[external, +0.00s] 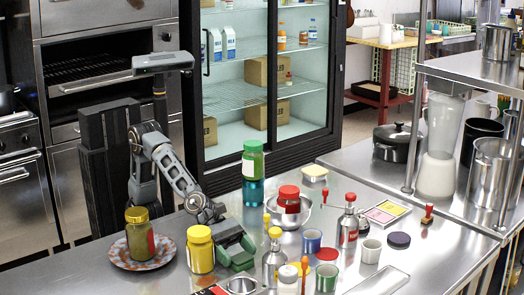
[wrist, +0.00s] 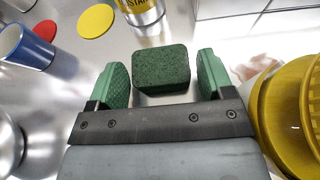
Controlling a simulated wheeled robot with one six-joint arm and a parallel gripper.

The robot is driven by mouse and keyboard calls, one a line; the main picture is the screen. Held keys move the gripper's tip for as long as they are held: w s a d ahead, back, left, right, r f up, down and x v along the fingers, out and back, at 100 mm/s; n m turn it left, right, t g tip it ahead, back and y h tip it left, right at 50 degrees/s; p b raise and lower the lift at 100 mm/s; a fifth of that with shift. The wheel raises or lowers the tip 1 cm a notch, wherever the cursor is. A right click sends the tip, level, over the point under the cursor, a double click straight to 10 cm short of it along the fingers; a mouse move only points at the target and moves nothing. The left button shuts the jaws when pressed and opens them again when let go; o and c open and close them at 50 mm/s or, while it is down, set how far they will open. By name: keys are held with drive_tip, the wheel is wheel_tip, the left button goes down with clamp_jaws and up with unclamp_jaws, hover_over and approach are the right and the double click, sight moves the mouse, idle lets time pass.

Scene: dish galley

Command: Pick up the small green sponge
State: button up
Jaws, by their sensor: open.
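The small green sponge (wrist: 162,68) is a dark green speckled block lying on the steel counter, seen in the wrist view. My gripper (wrist: 163,76) is open, with one green finger pad on each side of the sponge. A gap shows between the sponge and each pad, and the sponge sits toward the fingertips. In the external view my gripper (external: 235,247) is low over the counter, right of the yellow jar (external: 201,253). The sponge cannot be told apart from the green fingers there.
The yellow jar stands close on the gripper's right in the wrist view (wrist: 264,115). A mustard-labelled dispenser (wrist: 143,14) is just beyond the sponge. A blue cup (wrist: 25,47), a red disc (wrist: 43,30) and a yellow disc (wrist: 97,20) lie left. A metal bowl (external: 288,213) stands behind.

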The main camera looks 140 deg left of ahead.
drive_tip(key=shift+w+f, duration=0.2)
drive_tip(key=shift+w, duration=0.3)
drive_tip(key=c, duration=0.7)
drive_tip(key=shift+r, duration=0.1)
